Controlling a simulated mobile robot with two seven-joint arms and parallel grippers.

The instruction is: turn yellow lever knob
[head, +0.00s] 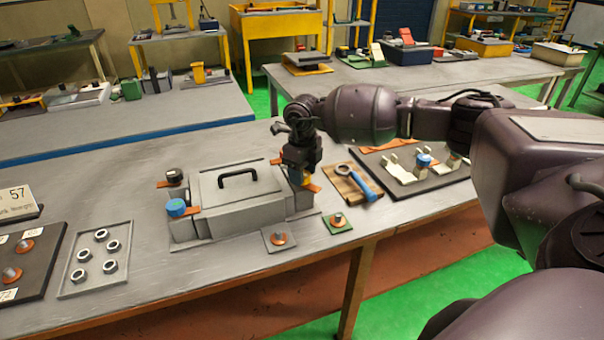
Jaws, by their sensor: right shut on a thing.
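A grey box (215,190) with a black handle (250,178) on its lid stands on the workbench. My right gripper (300,175) points down at the box's right end. It is shut on a small yellow knob (295,178), most of which the gripper hides. An orange lever piece (312,187) shows just right of the fingers. How far the lever is turned cannot be told. My left gripper is not in view.
A blue knob (175,208) and a black knob (174,176) sit at the box's left end. A blue wrench (366,188) lies on a wooden board to the right. A tray (72,278) of several nuts is at left. Small plates with orange discs lie in front.

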